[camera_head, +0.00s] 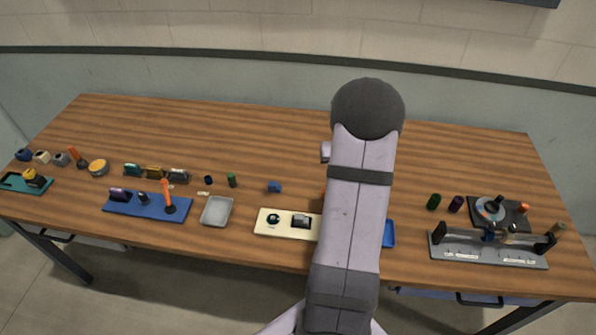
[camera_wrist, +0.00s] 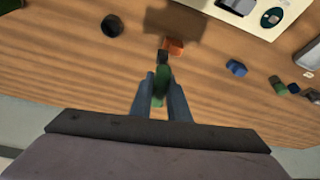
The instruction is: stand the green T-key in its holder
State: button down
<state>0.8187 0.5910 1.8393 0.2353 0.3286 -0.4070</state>
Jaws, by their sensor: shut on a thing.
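My gripper (camera_wrist: 160,98) is in the wrist view, with its two fingers closed on the green T-key (camera_wrist: 161,78). The key's green part is between the fingers, and a dark part (camera_wrist: 163,57) shows just beyond it. The fingers cover part of the key, so I cannot tell its exact tilt. In the head view my arm hides the gripper and the key. I cannot make out for certain which thing is the key's holder. A round black piece (camera_wrist: 111,26) is on the table, apart from the gripper and to its upper left in the wrist view.
An orange block (camera_wrist: 174,46) is just beyond the key. A blue block (camera_head: 274,187) and a cream board (camera_head: 286,233) are left of my arm. A blue tray (camera_head: 389,234) and a grey rack (camera_head: 487,252) are to its right. The table's back middle is clear.

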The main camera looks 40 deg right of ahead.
jog(key=s+d+m+p, duration=0.2)
jog(key=s+d, duration=0.5)
jog(key=d, duration=0.2)
jog(key=shift+r+g, duration=0.3)
jog(key=shift+r, duration=0.1)
jog(key=shift+f, duration=0.2)
jog(key=shift+f+b, duration=2.35)
jog(key=shift+f, duration=0.95)
jog(key=shift+f+b, duration=0.75)
jog(key=shift+b, duration=0.05)
jog(key=shift+f+b, duration=0.2)
jog(key=shift+b, duration=0.3)
jog(key=c, duration=1.2)
grip_release()
